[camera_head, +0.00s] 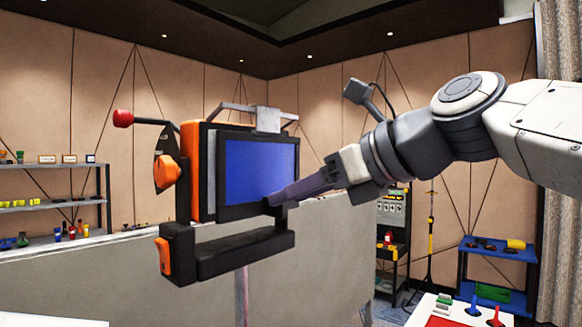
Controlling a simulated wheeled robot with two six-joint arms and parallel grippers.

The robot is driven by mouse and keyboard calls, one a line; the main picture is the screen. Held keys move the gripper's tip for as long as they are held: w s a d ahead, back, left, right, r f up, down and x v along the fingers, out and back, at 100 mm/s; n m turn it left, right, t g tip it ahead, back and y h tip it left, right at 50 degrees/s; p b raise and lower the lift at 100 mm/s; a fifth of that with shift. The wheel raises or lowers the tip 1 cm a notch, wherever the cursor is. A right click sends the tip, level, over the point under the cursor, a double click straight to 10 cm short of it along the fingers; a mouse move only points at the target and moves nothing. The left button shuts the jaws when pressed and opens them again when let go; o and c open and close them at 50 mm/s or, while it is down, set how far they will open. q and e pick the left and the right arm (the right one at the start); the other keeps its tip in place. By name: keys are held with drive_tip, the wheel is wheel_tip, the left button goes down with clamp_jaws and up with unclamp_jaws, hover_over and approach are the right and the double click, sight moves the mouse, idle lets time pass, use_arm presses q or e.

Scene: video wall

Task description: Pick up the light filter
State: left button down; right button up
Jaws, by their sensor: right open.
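What looks to be the light filter is a blue rectangular panel in a black frame (257,170). It stands upright on the front of an orange and black device (188,170) in the middle of the view. My right gripper (274,199) reaches in from the right, with its dark fingers pointing left at the panel's lower right corner. It is open, though its fingers overlap in this view. The fingertips overlap the frame's edge; I cannot tell whether they touch it. My left gripper is out of view.
A black bracket with a low bar (240,255) juts out below the panel. A red-knobbed rod (123,118) sticks out left. A grey partition (310,265) stands behind. Shelves (50,204) are at left, a blue rack (497,262) at right, and a white table (428,311) at lower right.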

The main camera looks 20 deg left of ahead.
drive_tip(key=x, duration=0.3)
drive_tip(key=shift+w+a+f+p, duration=0.1)
drive_tip(key=shift+a+f+p, duration=0.2)
drive_tip(key=shift+p, duration=0.1)
clamp_jaws()
drive_tip(key=shift+r, duration=0.2)
drive_tip(key=shift+r, duration=0.6)
drive_tip(key=s+d+b, duration=0.2)
drive_tip(key=s+d, duration=0.1)
drive_tip(key=d, duration=0.5)
drive_tip(key=s+d+b, duration=0.3)
drive_tip(key=d, duration=0.6)
drive_tip(key=shift+s+b, duration=0.15)
drive_tip(key=shift+b, duration=0.2)
